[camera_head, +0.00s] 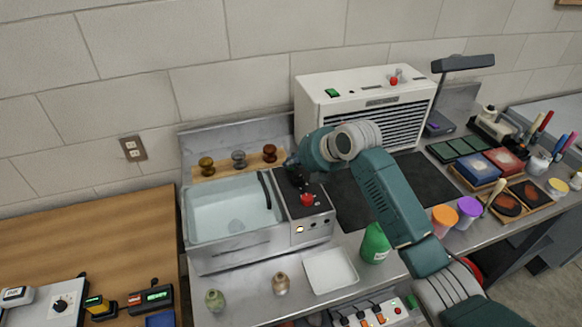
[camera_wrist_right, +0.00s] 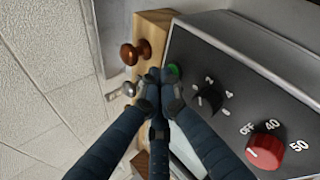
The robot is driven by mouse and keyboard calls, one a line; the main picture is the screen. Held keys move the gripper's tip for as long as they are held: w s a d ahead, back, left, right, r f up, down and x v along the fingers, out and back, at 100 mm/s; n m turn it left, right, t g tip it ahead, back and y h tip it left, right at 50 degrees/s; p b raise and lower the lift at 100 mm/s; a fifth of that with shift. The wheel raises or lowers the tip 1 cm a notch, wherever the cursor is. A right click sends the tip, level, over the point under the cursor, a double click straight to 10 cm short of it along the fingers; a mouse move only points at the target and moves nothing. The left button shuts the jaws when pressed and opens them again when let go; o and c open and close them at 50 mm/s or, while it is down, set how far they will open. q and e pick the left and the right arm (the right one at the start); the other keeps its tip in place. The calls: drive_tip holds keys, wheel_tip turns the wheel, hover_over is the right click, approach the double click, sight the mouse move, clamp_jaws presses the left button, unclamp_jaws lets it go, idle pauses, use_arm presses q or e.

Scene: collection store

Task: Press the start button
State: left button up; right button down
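A green button (camera_wrist_right: 174,70) sits on the dark top panel (camera_wrist_right: 225,60) in the right wrist view, partly hidden by my fingertips. The panel belongs to the metal bath (camera_head: 232,248) with clear liquid in the head view. My right gripper (camera_wrist_right: 165,78) has its fingers together at the green button; I cannot tell if they touch it. In the head view the right gripper (camera_head: 293,163) is above the panel's back end and hides the button. A black knob (camera_wrist_right: 208,98) and a red knob (camera_wrist_right: 264,151) are on the same panel. My left gripper is not in view.
A white vented unit (camera_head: 345,85) with its own green switch stands behind the bath. A wooden strip with several round knobs (camera_head: 238,160) lies behind the basin. A green bottle (camera_head: 375,243) and white tray (camera_head: 330,270) stand in front, near my right arm.

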sight(292, 170)
drive_tip(key=shift+r+p, duration=0.65)
drive_tip(key=shift+r, duration=0.1)
wheel_tip(292, 170, up, 5)
drive_tip(key=p, duration=0.4)
idle(0.7)
